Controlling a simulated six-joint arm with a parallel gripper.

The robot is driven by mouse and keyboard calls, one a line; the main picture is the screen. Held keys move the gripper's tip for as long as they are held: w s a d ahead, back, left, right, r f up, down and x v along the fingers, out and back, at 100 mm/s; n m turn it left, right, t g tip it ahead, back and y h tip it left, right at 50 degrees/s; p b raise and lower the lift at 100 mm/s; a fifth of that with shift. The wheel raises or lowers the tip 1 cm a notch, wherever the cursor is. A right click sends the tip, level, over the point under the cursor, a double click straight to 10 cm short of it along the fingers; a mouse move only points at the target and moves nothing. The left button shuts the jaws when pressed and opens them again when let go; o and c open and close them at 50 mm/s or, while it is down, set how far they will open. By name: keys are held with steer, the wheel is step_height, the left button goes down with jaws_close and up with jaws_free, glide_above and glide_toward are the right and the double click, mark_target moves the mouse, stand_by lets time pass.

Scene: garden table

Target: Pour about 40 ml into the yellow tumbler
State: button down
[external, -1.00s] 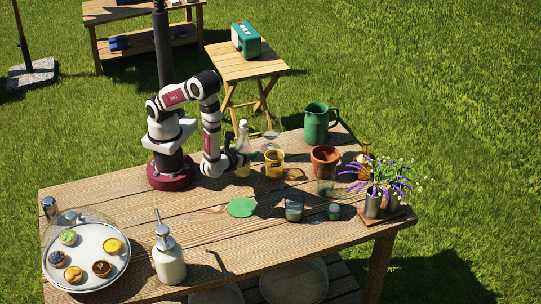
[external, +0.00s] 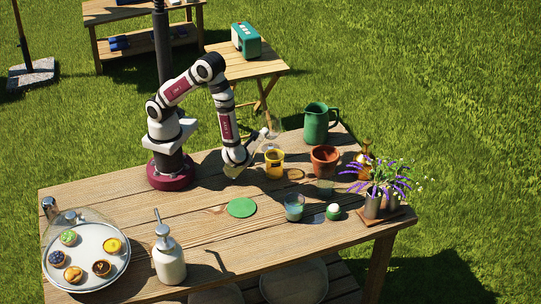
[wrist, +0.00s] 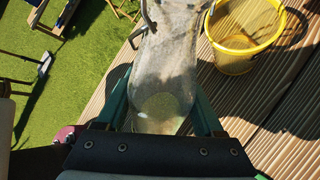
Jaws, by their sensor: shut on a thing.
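My gripper (external: 246,152) is shut on a clear glass bottle (external: 259,138) and holds it above the table, left of the yellow tumbler. The bottle is tilted, its neck up and to the right in the external view. In the wrist view the bottle (wrist: 165,75) lies between my fingers (wrist: 160,110), with a wire at its neck and what looks like clear liquid low in it. The yellow tumbler (external: 274,164) stands upright on the table. In the wrist view the tumbler (wrist: 233,62) is right of the bottle, apart from it; no liquid can be made out in it.
A terracotta pot (external: 325,163) and green jug (external: 316,124) stand right of and behind the tumbler. A stemmed glass, partly hidden, is just behind it. A glass (external: 294,208), small jar (external: 333,212) and green coaster (external: 241,207) are in front.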

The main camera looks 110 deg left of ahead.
steer(key=shift+s+d+f+m+g+h, duration=0.55)
steer(key=shift+s+f+m+g+h, duration=0.15)
steer(key=shift+s+g+h, duration=0.15)
steer(key=shift+s+d+r+m+g+h, duration=0.5)
steer(key=shift+m+g+h, duration=0.2)
steer(key=shift+g, duration=0.35)
steer(key=shift+w+a+r+m+g+h, duration=0.2)
steer(key=shift+r+g, duration=0.15)
steer(key=shift+r, duration=0.15)
steer(key=shift+w+a+r+m+g+h, duration=0.1)
steer(key=shift+r+m+g+h, duration=0.1)
steer(key=shift+r+g, duration=0.2)
steer(key=shift+s+d+r+m+g, duration=0.15)
steer(key=shift+r+m+g, duration=0.2)
steer(key=shift+r, duration=0.25)
steer(key=shift+r+h, duration=0.25)
steer(key=shift+r, duration=0.05)
steer(key=shift+r+m+g+h+p, duration=0.1)
steer(key=shift+m+g+h+p, duration=0.2)
steer(key=shift+m+g+p, duration=0.3)
stand_by(0.5)
steer(key=shift+n, duration=0.25)
